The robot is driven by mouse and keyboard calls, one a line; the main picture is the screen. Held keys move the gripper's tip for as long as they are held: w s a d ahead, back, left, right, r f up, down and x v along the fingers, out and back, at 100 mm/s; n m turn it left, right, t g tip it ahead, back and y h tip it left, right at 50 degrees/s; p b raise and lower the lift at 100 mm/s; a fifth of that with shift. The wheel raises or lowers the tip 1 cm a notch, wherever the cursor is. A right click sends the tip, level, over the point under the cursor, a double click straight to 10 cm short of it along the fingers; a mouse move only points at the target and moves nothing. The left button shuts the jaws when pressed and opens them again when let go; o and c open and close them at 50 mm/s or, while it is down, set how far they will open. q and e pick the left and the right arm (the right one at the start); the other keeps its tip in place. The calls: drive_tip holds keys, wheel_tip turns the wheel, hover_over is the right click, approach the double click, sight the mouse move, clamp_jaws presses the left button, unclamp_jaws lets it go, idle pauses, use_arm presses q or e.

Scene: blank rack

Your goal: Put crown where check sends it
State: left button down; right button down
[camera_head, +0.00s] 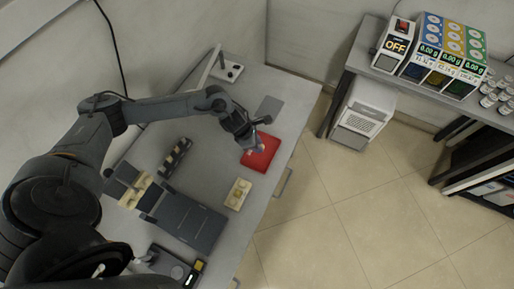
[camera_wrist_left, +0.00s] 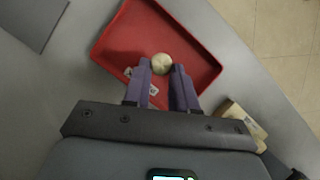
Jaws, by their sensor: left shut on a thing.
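My left gripper (camera_head: 254,147) is over the red tray (camera_head: 264,160) on the table. In the left wrist view its two purple fingers (camera_wrist_left: 161,74) are shut on a small cream, rounded piece, which looks like the crown (camera_wrist_left: 162,63). The fingertips hide part of its sides. The red tray also shows in the wrist view (camera_wrist_left: 200,62), under the fingers. Small pale marked pieces (camera_wrist_left: 153,90) show in the tray beside the fingers. I cannot tell whether the crown touches the tray floor. My right gripper is not in view.
A cream block (camera_head: 238,193) with round spots lies in front of the tray, and a grey pad (camera_head: 269,108) behind it. A black rack (camera_head: 175,158) and a dark panel (camera_head: 190,221) lie left. A side bench holds an "OFF" device (camera_head: 396,47) and coloured dispensers (camera_head: 440,55).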

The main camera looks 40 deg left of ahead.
use_arm(q)
wheel_tip(320, 180, down, 4)
drive_tip(key=shift+d+r, duration=0.1)
drive_tip(key=shift+r, duration=0.15)
drive_tip(key=shift+f, duration=0.15)
drive_tip(key=c, duration=0.9)
unclamp_jaws()
